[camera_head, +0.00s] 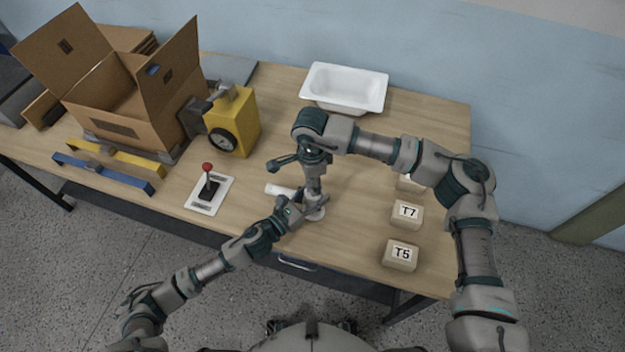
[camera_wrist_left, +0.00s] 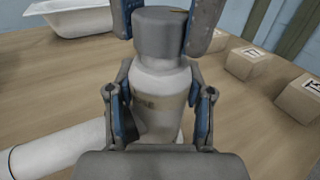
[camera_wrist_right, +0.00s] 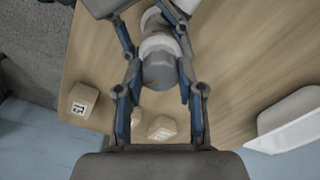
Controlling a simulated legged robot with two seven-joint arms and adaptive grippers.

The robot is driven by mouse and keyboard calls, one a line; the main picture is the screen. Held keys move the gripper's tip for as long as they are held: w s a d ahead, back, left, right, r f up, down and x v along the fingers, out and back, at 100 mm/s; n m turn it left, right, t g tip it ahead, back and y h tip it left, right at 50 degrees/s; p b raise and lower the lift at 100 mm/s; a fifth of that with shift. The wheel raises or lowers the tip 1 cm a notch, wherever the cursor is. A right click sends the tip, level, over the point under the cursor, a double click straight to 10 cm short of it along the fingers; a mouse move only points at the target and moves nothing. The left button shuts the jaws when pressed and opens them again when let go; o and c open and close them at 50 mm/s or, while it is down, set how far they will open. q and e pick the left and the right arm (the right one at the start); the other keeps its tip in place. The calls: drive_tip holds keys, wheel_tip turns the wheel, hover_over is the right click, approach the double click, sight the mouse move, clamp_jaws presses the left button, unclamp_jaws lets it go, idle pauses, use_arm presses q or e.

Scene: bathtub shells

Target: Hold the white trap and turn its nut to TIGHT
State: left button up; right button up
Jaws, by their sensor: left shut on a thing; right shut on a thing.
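The white trap (camera_wrist_left: 160,75) stands upright on the table, with a grey nut (camera_wrist_left: 160,32) on top and a white side pipe (camera_wrist_left: 55,150) reaching left. A small tan label on its body is too blurred to read. My left gripper (camera_head: 298,206) is shut around the trap body, with a finger on each side in the left wrist view. My right gripper (camera_head: 315,186) comes down from above and is shut on the grey nut, which shows between its fingers in the right wrist view (camera_wrist_right: 160,72). In the head view the grippers hide most of the trap.
Blocks T7 (camera_head: 407,212) and T5 (camera_head: 400,254) stand to the right, with another partly hidden behind my right arm. A white tub (camera_head: 345,88) is at the back. A red-knobbed lever (camera_head: 209,187), yellow machine (camera_head: 236,120) and open carton (camera_head: 112,103) stand to the left.

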use_arm(q)
drive_tip(key=shift+s+d, duration=0.25)
use_arm(e)
drive_tip(key=shift+n, duration=1.2)
drive_tip(key=shift+w, duration=0.1)
drive_tip(key=o, duration=1.1)
use_arm(q)
drive_tip(key=shift+w+a, duration=0.1)
use_arm(e)
drive_tip(key=shift+o, duration=0.3)
use_arm(q)
drive_tip(key=shift+w+a, duration=0.1)
drive_tip(key=shift+a, duration=0.05)
use_arm(e)
wheel_tip(320, 180, up, 12)
drive_tip(key=shift+a, duration=0.15)
